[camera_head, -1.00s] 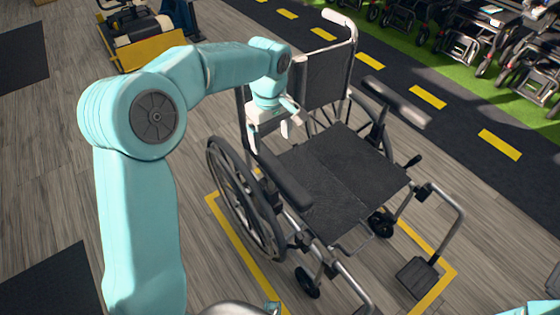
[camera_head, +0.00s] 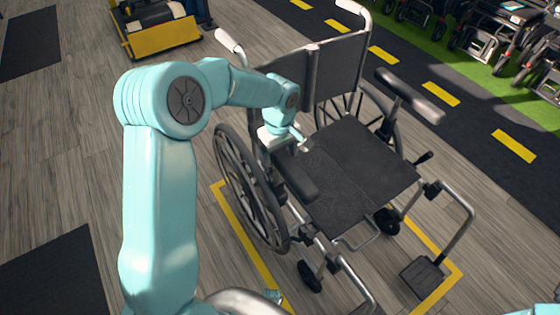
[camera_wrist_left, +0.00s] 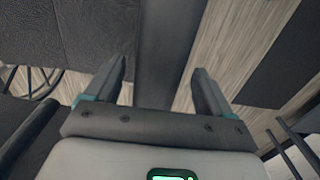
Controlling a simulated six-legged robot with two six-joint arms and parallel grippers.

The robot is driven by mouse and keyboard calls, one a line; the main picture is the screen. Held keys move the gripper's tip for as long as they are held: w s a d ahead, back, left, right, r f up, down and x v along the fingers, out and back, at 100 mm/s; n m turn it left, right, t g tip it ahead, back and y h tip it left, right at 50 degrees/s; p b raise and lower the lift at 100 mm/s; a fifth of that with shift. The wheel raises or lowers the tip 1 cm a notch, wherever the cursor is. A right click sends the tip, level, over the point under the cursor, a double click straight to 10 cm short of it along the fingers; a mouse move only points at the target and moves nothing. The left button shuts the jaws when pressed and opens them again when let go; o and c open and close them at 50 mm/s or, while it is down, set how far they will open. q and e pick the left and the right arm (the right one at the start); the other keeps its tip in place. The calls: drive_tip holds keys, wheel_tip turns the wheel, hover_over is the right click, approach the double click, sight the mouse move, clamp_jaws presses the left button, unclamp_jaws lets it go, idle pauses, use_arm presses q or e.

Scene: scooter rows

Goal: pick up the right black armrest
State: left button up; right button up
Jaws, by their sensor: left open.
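The wheelchair's own right black armrest (camera_head: 302,184) is the one on the left of the chair in the head view. My left gripper (camera_head: 287,147) is down at the rear part of this armrest. In the left wrist view, the dark armrest (camera_wrist_left: 168,50) runs between the two spread fingers of the left gripper (camera_wrist_left: 162,90), with a gap visible on each side. The gripper is open around it, not clamped. The gripper and wrist partly hide the armrest's rear end in the head view. My right gripper is not in view.
The wheelchair seat (camera_head: 355,165) lies right of the armrest, with the other armrest (camera_head: 410,95) beyond it. The large wheel (camera_head: 245,190) is just left and below. The backrest (camera_head: 338,68) rises behind.

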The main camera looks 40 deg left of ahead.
use_arm(q)
wheel_tip(320, 180, down, 4)
drive_tip(key=shift+w, duration=0.15)
drive_tip(key=shift+r, duration=0.1)
drive_tip(key=shift+c, duration=0.3)
drive_tip(key=c, duration=1.3)
drive_tip(key=shift+r, duration=0.1)
drive_tip(key=shift+c, duration=0.2)
